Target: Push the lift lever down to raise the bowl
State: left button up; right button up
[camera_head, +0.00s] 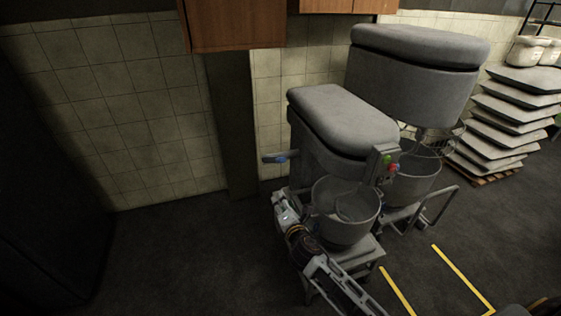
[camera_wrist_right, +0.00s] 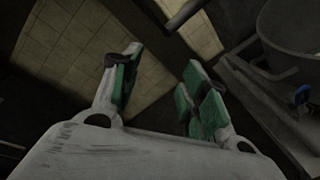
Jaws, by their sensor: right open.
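The front mixer (camera_head: 340,118) is grey, and its bowl (camera_head: 347,211) hangs below the head. My right gripper (camera_head: 281,200) is below the lever and left of the bowl, apart from the lever. In the right wrist view, the right gripper (camera_wrist_right: 160,84) is open, with green pads and nothing between them. The bowl (camera_wrist_right: 292,28) shows at upper right there. My left gripper is out of view.
A larger mixer (camera_head: 415,75) stands behind to the right, close beside the front one. A stack of trays (camera_head: 505,115) is at the far right. Wooden cabinets (camera_head: 235,22) hang above. The floor (camera_head: 170,250) to the left is clear.

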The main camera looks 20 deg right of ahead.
aim_at(280, 160)
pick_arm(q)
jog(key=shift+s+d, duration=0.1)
pick_arm(e)
notch_tip(280, 160, up, 10)
jog(key=d+n+t+h, duration=0.1)
jog(key=n+h, duration=0.1)
jog(key=n, duration=0.6)
jog(key=shift+s+f+t, duration=0.25)
jog(key=shift+s+t, duration=0.05)
jog(key=shift+s, duration=0.15)
jog(key=shift+w, duration=0.1)
jog(key=shift+w+d, duration=0.2)
jog(key=shift+w, duration=1.6)
jog(key=shift+w+d, duration=0.25)
jog(key=shift+w, duration=1.6)
jog(key=shift+w+d, duration=0.2)
jog(key=shift+w, duration=1.6)
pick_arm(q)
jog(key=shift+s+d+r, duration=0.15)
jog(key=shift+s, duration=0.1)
pick_arm(e)
jog(key=shift+w+d, duration=0.15)
jog(key=shift+w, duration=1.1)
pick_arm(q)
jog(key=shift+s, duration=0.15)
